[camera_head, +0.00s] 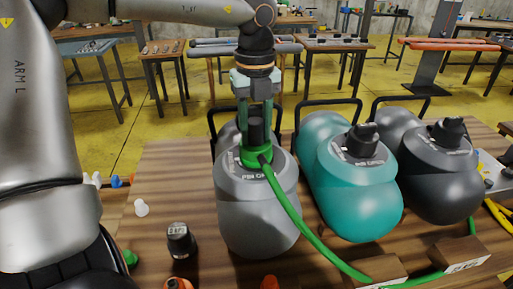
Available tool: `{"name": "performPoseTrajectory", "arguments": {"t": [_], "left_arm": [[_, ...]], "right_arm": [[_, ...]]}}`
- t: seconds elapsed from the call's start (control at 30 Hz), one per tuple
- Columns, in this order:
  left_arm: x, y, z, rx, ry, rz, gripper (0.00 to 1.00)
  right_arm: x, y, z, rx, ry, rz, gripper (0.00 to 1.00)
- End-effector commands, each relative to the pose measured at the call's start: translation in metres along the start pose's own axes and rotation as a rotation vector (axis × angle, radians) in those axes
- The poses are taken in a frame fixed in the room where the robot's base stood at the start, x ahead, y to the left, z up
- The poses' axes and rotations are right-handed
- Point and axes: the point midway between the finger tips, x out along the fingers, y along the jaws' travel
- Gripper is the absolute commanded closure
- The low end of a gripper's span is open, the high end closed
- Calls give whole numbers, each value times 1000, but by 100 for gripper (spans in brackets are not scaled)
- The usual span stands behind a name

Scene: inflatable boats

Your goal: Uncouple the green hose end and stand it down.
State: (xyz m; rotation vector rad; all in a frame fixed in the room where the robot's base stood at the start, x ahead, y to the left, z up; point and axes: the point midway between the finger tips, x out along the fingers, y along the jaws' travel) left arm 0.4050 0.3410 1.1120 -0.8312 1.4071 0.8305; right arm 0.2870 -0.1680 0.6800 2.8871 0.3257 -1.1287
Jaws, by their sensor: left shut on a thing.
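The green hose end (257,156), a green collar with a black upper part, is upright at the valve on the grey boat (256,212). My left gripper (257,128) points down from above and is shut on its black part. Whether the hose end is still locked to the valve cannot be told. The green hose (300,222) runs from the collar down to the lower right, past a wooden block (386,270). My right gripper is not in view.
A teal boat (358,195) and a dark grey boat (436,175) lie to the right, each with a black valve fitting. A labelled black cap (180,241) and a small white piece (141,208) stand left on the wooden table (175,165). A second block (462,259) sits front right.

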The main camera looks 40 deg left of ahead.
Motion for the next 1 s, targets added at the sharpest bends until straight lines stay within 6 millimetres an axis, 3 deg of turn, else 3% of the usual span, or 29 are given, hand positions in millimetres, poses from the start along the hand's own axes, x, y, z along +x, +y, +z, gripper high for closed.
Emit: {"name": "performPoseTrajectory", "arguments": {"t": [0.2,0.53,0.8,1.0], "left_arm": [[1,0,0,-181,-3,0,100],[2,0,0,-226,-3,0,100],[2,0,0,-520,-4,0,100],[0,0,0,-544,-1,0,100]], "right_arm": [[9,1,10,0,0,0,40],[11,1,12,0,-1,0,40],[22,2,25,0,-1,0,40],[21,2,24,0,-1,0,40]]}}
